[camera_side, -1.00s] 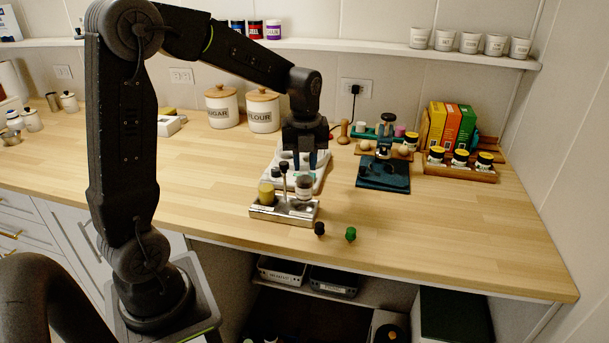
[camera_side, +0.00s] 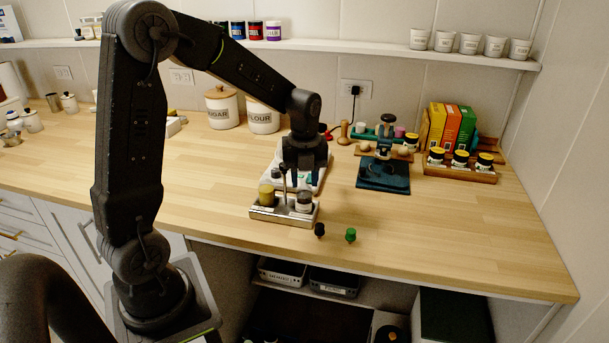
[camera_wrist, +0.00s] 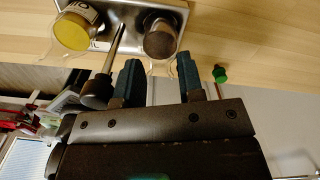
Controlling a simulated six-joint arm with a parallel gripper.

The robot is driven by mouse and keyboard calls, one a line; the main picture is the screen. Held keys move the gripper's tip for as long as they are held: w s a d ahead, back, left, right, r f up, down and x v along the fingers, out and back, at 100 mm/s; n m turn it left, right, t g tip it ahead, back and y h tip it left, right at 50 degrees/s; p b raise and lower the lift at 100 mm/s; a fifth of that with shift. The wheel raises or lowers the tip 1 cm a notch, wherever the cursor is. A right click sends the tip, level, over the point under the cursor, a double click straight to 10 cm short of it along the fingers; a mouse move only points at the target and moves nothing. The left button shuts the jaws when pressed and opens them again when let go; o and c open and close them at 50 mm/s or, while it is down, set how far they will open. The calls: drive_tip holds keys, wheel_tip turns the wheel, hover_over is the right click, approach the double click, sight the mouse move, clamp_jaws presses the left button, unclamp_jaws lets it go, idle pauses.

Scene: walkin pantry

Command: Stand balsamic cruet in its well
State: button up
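The balsamic cruet (camera_side: 304,203), dark with a pale label and clear glass top, stands upright at the right end of the metal cruet stand (camera_side: 268,214). Its base is hidden, so I cannot tell how deep it sits. My gripper (camera_side: 302,187) is above it, pointing down. A yellow cruet (camera_side: 266,195) stands at the stand's left end, also seen in the wrist view (camera_wrist: 74,30).
The stand's upright handle (camera_wrist: 96,90) rises close beside my left finger. A black stopper (camera_side: 319,229) and a green stopper (camera_side: 351,235) lie near the front counter edge. A pale tray (camera_side: 322,177) is behind my gripper; a blue press (camera_side: 384,175) is to the right.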

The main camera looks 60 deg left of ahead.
wheel_tip(320, 180, up, 12)
drive_tip(key=f, duration=0.1)
drive_tip(key=s+d+n+t, duration=0.5)
drive_tip(key=s+d+n, duration=0.8)
drive_tip(key=n, duration=1)
drive_tip(key=s, duration=0.3)
drive_tip(key=shift+d+t, duration=0.2)
drive_tip(key=shift+t, duration=0.1)
